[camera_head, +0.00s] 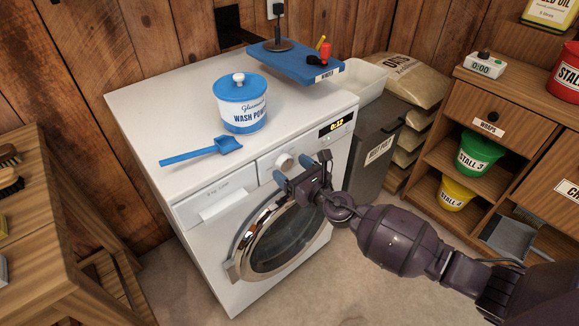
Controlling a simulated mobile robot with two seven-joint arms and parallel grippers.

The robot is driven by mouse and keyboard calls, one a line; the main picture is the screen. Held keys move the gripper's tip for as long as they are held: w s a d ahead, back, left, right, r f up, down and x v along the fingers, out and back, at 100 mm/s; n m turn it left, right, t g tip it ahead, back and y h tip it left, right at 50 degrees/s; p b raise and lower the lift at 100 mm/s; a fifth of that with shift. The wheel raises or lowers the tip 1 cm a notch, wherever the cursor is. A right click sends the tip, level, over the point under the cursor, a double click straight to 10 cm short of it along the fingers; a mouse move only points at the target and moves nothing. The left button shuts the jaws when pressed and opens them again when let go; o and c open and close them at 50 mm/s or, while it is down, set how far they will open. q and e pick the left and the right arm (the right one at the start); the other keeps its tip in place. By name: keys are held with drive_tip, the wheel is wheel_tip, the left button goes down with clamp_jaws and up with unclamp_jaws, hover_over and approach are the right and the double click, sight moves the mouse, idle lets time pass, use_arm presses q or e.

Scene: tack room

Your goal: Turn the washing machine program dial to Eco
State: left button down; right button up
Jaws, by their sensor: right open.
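The white washing machine (143,104) stands against the plank wall, with a round chrome-rimmed door (243,243) on its front. Its program dial (285,162) is a pale round knob on the front panel, right of the drawer. A small lit display (337,124) reading about 0:12 is to the dial's right. My right gripper (303,168) is in front of the panel by the dial, its blue-tipped fingers apart and open. I cannot tell whether a finger touches the dial. The dial's markings, including Eco, are too small to read. My left gripper is not in view.
A blue-lidded wash powder tub (243,116) and a blue scoop (203,151) rest on the machine top.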

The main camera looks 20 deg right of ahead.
drive_tip(key=shift+w+a, duration=0.2)
drive_tip(key=shift+w, duration=0.45)
drive_tip(key=shift+c, duration=0.3)
drive_tip(key=c, duration=0.9)
drive_tip(key=shift+m, duration=0.4)
